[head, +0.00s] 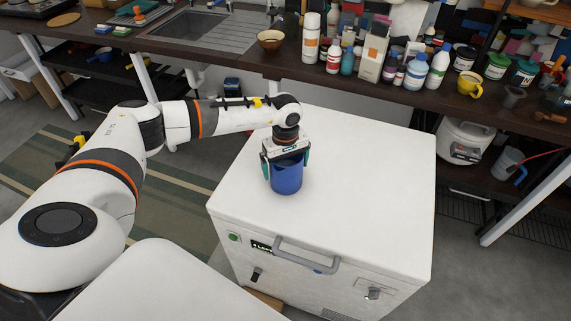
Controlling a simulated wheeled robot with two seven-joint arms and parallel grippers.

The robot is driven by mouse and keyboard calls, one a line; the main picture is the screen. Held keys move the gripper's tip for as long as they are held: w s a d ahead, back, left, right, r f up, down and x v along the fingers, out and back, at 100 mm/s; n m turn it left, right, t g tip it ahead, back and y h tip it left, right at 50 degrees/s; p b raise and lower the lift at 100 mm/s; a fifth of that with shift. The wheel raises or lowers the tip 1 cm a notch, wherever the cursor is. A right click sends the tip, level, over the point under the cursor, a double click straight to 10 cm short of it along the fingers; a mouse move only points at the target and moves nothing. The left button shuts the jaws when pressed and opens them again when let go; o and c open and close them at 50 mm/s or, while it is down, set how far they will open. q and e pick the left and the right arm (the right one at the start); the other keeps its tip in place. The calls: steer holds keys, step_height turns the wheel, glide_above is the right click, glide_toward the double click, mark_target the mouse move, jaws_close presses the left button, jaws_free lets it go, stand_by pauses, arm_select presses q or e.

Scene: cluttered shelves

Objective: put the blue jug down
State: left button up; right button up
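The blue jug (287,179) is upright at the left part of the white cabinet's top (360,170). Its base appears to be on or just above that surface; I cannot tell which. My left gripper (286,166) points down over the jug from above, with a finger on each side of it. The fingers appear closed against the jug's sides. The gripper hides the jug's rim. My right gripper is not in the head view.
The white top is clear to the right of the jug. A grey handle (307,257) sticks out at the cabinet's front. Behind stands a dark counter with a bowl (270,39), a sink (205,28), a yellow mug (468,84) and several bottles. A rice cooker (462,140) sits below.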

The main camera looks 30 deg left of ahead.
arm_select(q)
steer(key=shift+r, duration=0.2)
step_height(320, 180, up, 12)
steer(key=b, duration=0.1)
stand_by(0.3)
steer(key=shift+f, duration=0.1)
